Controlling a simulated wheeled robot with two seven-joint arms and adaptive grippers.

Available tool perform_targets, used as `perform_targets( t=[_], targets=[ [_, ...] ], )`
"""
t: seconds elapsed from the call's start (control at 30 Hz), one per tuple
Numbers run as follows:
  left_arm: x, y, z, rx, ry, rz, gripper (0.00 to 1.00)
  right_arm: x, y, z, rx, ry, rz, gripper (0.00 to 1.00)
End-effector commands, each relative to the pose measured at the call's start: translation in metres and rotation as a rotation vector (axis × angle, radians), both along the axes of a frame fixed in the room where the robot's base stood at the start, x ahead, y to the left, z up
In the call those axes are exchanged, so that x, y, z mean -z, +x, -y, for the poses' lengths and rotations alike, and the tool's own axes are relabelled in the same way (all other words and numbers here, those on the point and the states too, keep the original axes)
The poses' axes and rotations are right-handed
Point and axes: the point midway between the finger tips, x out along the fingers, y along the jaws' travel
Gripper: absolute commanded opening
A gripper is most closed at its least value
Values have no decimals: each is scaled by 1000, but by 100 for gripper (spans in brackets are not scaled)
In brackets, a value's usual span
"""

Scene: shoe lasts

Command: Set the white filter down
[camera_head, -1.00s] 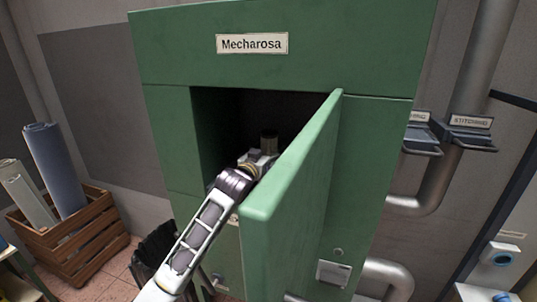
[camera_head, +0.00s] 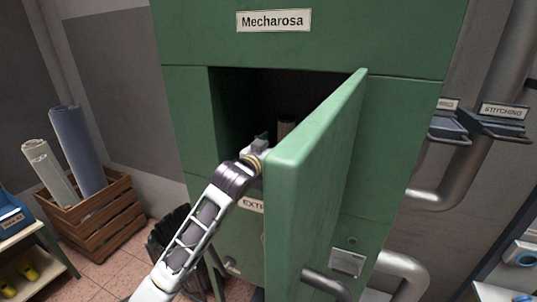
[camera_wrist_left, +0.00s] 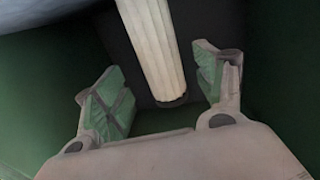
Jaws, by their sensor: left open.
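The white filter (camera_wrist_left: 150,45) is a pale pleated cylinder with a dark end ring, seen in the left wrist view. In the head view only a small, shaded part of it (camera_head: 285,129) shows inside the green cabinet, partly behind the open door. My left gripper (camera_wrist_left: 160,72) is open, with its green-padded fingers spread on either side of the filter's lower end and a gap visible on both sides. In the head view this gripper (camera_head: 261,145) reaches into the cabinet opening and is partly hidden by the door. What the filter rests on cannot be seen clearly.
The green door (camera_head: 315,180) stands open close to the right of my left arm. The cabinet (camera_head: 190,115) has a Mecharosa sign (camera_head: 273,20). A wooden crate with rolls (camera_head: 100,215) and a black bin (camera_head: 172,245) stand to the left. Pipes (camera_head: 455,165) run at right.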

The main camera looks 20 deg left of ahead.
Motion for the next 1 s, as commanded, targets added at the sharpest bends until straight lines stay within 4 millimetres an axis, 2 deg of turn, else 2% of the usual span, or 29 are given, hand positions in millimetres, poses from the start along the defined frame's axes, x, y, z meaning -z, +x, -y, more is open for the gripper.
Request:
perform_targets(
  t=[0.3, 0.5, 1.0],
  targets=[
    [2, -32, -5, 0, 0, -1, 70, 11, 0, -2, 1, 2, 1, 38],
    [1, -46, -8, 0, 1, -1, 70, 14, 0, -2, 1, 2, 1, 38],
    [0, -51, -8, 0, 0, -1, 70, 15, 0, 0, 0, 0, 0, 38]
  ],
)
